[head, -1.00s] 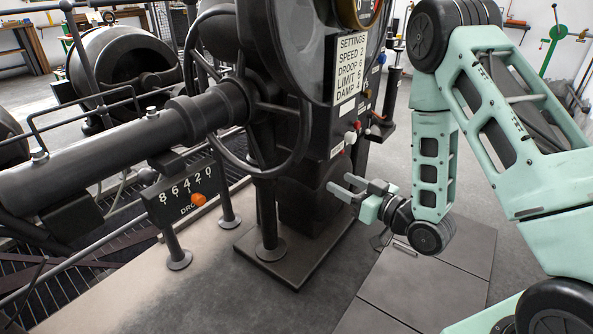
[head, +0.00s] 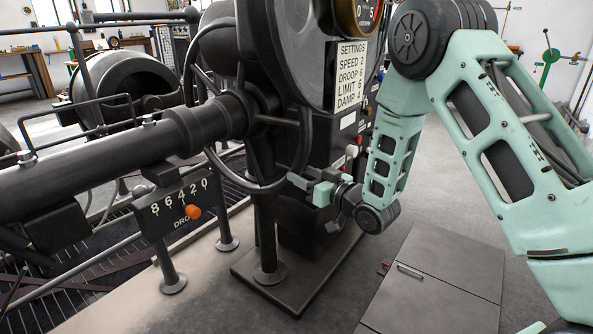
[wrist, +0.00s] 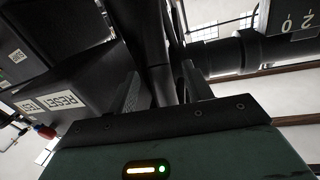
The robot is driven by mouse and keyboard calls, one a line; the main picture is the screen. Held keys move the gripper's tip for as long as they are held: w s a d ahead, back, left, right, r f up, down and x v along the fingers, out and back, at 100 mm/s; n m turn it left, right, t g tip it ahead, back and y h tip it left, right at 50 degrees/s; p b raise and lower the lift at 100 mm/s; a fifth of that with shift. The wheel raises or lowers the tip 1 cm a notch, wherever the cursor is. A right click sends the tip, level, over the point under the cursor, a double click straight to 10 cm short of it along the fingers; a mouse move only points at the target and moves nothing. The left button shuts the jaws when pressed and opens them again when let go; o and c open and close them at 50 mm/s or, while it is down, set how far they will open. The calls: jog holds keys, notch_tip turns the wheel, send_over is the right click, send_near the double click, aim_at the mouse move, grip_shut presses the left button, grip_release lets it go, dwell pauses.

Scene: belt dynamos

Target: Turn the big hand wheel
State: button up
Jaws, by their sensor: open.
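The big hand wheel (head: 305,130) is a dark ring with spokes, standing upright around the thick horizontal shaft on the machine's front. My gripper (head: 303,177) is open at the lower right of the wheel's rim, with its fingertips very close to it. In the wrist view, a dark curved bar that looks like the wheel's rim (wrist: 155,45) runs down between the two fingers of my gripper (wrist: 165,88). I cannot tell whether either finger touches it. The far part of the rim is hidden behind the shaft.
The thick shaft (head: 120,155) runs left from the wheel. A droop scale with an orange knob (head: 193,212) stands below it. The dark machine body with a settings plate (head: 350,75) is behind the wheel. A box marked RESET (wrist: 75,95) is close to my gripper.

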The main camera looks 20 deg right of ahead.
aim_at(278, 185)
jog(key=shift+x, duration=1.95)
grip_shut()
jog(key=shift+w+a+f+b, duration=0.1)
jog(key=shift+f+b, duration=0.45)
jog(key=shift+b, duration=0.4)
jog(key=f+b, duration=0.1)
jog(key=b, duration=0.1)
jog(key=w+a+f+t+b, duration=0.1)
jog(key=b, duration=0.1)
jog(key=shift+f+y, duration=0.15)
jog(key=shift+y, duration=0.15)
jog(key=f+b, duration=0.1)
jog(key=b, duration=0.1)
jog(key=w+a+f+t+b, duration=0.1)
jog(key=b, duration=0.1)
jog(key=w+f+t+b, duration=0.1)
jog(key=b, duration=0.1)
jog(key=shift+w+a+m+y, duration=0.25)
jog(key=shift+a+m+y, duration=0.05)
jog(key=shift+a+m, duration=0.1)
jog(key=shift+w+a+f+t+b, duration=0.2)
jog(key=shift+w+t+b, duration=0.15)
jog(key=shift+t+b, duration=0.25)
jog(key=shift+w+a+r, duration=0.1)
